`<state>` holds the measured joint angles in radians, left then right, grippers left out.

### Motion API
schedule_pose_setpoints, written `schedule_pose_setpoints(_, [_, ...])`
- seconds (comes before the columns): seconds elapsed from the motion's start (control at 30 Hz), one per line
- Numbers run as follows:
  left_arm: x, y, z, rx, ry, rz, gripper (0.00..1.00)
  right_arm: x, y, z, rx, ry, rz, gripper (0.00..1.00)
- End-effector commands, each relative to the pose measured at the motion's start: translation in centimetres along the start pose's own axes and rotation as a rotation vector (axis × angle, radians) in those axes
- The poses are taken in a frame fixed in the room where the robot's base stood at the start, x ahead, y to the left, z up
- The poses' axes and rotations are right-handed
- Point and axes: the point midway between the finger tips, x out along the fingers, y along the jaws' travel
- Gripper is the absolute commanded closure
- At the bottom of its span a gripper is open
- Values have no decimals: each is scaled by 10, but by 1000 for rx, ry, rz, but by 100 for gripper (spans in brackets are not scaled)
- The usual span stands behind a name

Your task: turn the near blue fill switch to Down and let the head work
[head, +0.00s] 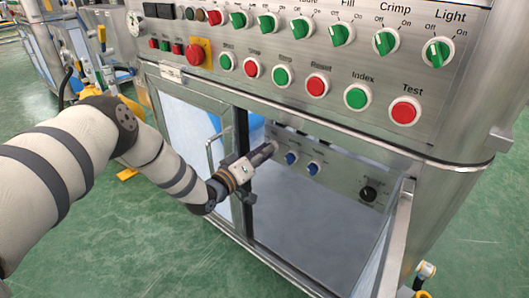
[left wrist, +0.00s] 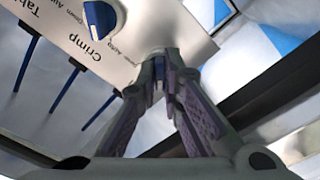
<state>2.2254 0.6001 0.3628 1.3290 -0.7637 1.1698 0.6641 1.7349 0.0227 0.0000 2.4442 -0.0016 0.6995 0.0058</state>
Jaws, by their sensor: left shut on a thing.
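My left gripper (head: 270,151) reaches through the open cabinet doorway to the small inner panel (head: 340,178). In the left wrist view its fingers (left wrist: 160,62) are closed together at the panel, with a bit of blue between them. The fill switch is mostly hidden by the fingers, and its label and pointing direction cannot be read. A blue switch (head: 291,158), beside the gripper, is free; it also shows in the left wrist view (left wrist: 100,20) near the label Crimp. Another blue switch (head: 313,168) stands to its right. My right gripper is not in view.
A black knob (head: 369,193) sits at the panel's right. The open door (head: 397,235) stands at right, and a glazed door (head: 187,130) at left. Above is the main console with green switches (head: 341,34) and red and green buttons (head: 317,86).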

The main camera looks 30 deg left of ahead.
Motion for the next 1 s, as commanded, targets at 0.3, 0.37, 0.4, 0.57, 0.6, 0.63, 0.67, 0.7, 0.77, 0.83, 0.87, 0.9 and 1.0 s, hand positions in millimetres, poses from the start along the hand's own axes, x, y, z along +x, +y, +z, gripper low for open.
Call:
schedule_pose_setpoints(0.3, [0,2,0,171,-3,2,100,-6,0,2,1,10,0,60])
schedule_pose_setpoints(0.37, [0,2,0,224,-3,2,100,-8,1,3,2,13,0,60])
schedule_pose_setpoints(0.4, [0,2,0,260,-3,2,100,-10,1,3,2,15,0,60])
schedule_pose_setpoints(0.57, [0,2,1,414,-4,2,100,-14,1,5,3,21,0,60])
schedule_pose_setpoints(0.6, [0,2,0,453,-4,3,100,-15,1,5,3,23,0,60])
schedule_pose_setpoints(0.63, [0,2,0,481,-3,3,100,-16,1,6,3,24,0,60])
schedule_pose_setpoints(0.67, [0,2,1,510,-3,2,100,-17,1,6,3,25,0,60])
schedule_pose_setpoints(0.7, [0,2,1,548,-4,3,100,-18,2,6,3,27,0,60])
schedule_pose_setpoints(0.77, [0,2,1,604,-4,2,100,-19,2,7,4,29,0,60])
schedule_pose_setpoints(0.83, [0,2,1,671,-4,3,100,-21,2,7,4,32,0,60])
schedule_pose_setpoints(0.87, [0,1,1,700,-5,3,100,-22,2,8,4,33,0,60])
schedule_pose_setpoints(0.9, [-1,1,1,738,-5,2,100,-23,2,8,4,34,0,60])
schedule_pose_setpoints(1.0, [0,1,1,834,-4,3,100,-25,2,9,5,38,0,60])
